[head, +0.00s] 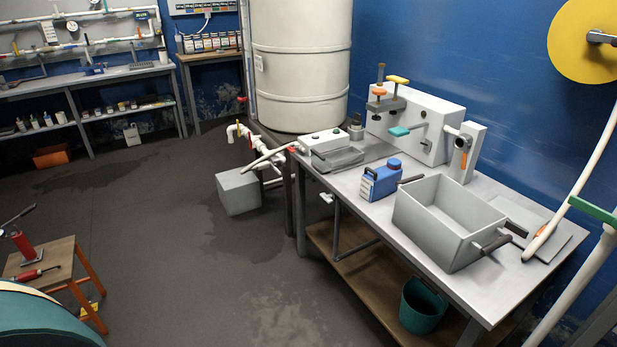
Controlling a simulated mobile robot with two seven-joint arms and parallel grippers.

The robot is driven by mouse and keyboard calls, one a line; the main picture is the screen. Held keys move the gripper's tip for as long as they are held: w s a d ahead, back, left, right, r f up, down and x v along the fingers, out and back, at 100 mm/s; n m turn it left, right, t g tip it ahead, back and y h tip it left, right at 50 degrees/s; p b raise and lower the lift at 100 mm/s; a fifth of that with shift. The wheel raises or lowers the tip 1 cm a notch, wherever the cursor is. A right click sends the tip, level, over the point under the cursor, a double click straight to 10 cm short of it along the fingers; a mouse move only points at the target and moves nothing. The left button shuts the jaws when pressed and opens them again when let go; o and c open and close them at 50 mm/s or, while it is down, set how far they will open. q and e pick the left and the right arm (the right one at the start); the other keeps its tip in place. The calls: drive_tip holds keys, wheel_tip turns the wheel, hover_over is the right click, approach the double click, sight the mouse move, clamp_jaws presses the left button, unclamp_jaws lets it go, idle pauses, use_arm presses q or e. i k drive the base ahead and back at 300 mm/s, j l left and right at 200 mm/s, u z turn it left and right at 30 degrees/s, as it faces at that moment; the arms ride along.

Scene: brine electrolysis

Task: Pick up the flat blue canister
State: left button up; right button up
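The flat blue canister (381,183) stands upright on the grey metal workbench (345,183), in the right half of the head view. Neither of my grippers shows in the head view, and nothing is holding the canister.
The open grey bin (430,232) has dark side handles. The white machine (415,120) stands behind the canister. A hose with an orange tip (541,236) reaches the bench's right end. Floor at left is mostly clear.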

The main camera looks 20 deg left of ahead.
sight(378, 183)
drive_tip(key=u, duration=0.3)
drive_tip(key=i+j+z, duration=0.1)
drive_tip(key=z, duration=0.25)
drive_tip(key=i+j+z, duration=0.2)
drive_tip(key=z, duration=0.2)
drive_tip(key=i+j+z, duration=0.1)
drive_tip(key=z, duration=0.25)
drive_tip(key=j, duration=0.1)
